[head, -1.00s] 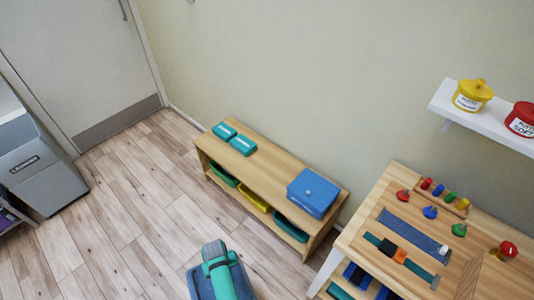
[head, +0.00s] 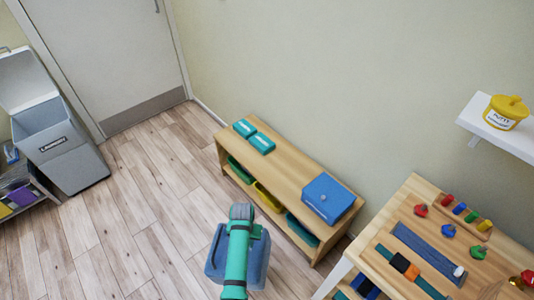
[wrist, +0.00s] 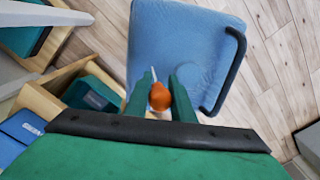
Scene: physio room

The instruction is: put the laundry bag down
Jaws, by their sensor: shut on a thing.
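The laundry bag (wrist: 180,40) looks like a soft blue bag with a dark curved handle and an orange knob (wrist: 159,96) at its near end. In the wrist view my gripper (wrist: 159,84) is shut on the orange knob, with one green finger on each side. The bag hangs beyond the fingertips over the wood floor. In the head view the blue bag (head: 258,265) shows beneath my green arm, left of the low bench. My arm hides its middle and the fingers. Whether its underside touches the floor cannot be told.
A grey laundry bin (head: 63,150) with its lid up stands at the left by the door. A low wooden bench (head: 285,177) with a blue box (head: 328,198) is along the wall. A wooden activity table (head: 415,222) is at the right. Floor between bin and bench is clear.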

